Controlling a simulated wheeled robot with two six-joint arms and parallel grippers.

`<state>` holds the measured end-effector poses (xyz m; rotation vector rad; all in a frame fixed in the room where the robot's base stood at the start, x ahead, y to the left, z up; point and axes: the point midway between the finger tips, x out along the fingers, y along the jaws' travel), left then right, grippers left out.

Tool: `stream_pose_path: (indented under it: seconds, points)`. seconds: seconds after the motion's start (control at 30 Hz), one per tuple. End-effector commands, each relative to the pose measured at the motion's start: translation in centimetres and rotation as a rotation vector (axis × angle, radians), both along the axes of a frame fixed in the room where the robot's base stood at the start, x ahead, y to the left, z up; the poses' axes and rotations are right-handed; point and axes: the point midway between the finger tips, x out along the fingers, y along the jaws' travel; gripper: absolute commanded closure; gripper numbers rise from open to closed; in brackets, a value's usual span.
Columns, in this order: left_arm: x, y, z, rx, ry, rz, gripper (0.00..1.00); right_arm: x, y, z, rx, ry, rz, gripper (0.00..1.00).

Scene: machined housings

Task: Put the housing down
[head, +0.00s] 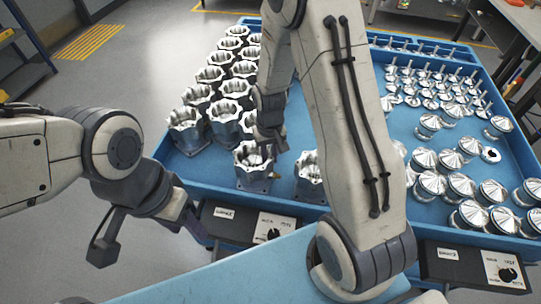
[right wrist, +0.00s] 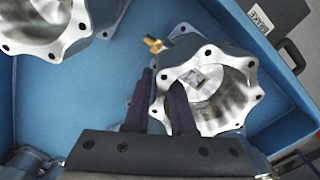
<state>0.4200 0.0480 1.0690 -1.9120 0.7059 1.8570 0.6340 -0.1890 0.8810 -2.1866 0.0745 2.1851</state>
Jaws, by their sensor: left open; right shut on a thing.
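The housing (head: 253,179) is a silver, scalloped open cup on a grey square base. It is upright near the front edge of the blue tray (head: 177,158). My right gripper (head: 272,148) is shut on its rim wall. In the right wrist view the two dark fingers (right wrist: 164,105) meet the left side of the housing (right wrist: 222,98), and its bore is open to view. I cannot tell whether its base touches the tray floor. My left gripper (head: 190,218) is open and empty, outside the tray at the lower left.
Several like housings (head: 187,128) stand in rows at the tray's left; another (head: 309,182) stands just right of the held one, partly behind my right arm. A brass fitting (right wrist: 153,43) is close by. Shiny conical parts (head: 468,187) fill the right side.

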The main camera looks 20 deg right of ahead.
Motion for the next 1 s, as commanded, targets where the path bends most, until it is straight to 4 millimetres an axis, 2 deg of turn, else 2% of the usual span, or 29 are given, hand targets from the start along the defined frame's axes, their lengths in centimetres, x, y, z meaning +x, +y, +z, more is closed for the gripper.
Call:
stream_pose_path:
  seconds: [0.03,0.07,0.1,0.13,0.43,0.57,0.67,1.0]
  points:
    - [0.0,0.0,-0.2,0.000,0.000,0.000,0.50,0.1,0.0,-0.2,0.000,-0.002,0.000,1.00]
    - [0.0,0.0,-0.1,0.000,0.000,0.000,0.50,0.0,0.0,-0.2,0.000,0.000,0.000,0.69]
    - [0.0,0.0,-0.1,0.000,0.000,0.000,0.50,0.0,0.0,-0.2,0.000,0.000,0.000,0.54]
    - [0.0,0.0,-0.1,0.000,0.000,0.000,0.50,0.0,0.0,-0.2,0.000,0.001,0.000,0.47]
    - [0.0,0.0,0.0,0.000,0.000,0.000,0.50,0.0,0.0,-0.1,0.000,0.001,0.000,0.47]
    - [0.0,0.0,0.0,0.000,0.000,0.000,0.50,0.1,0.0,0.8,0.000,-0.002,0.000,0.47]
    - [0.0,0.0,-0.2,0.000,0.000,0.000,0.50,0.1,0.0,2.4,0.000,-0.006,0.000,0.47]
    - [0.0,0.0,-0.5,0.000,0.000,0.000,0.50,0.1,0.0,9.5,0.000,-0.006,0.000,0.47]
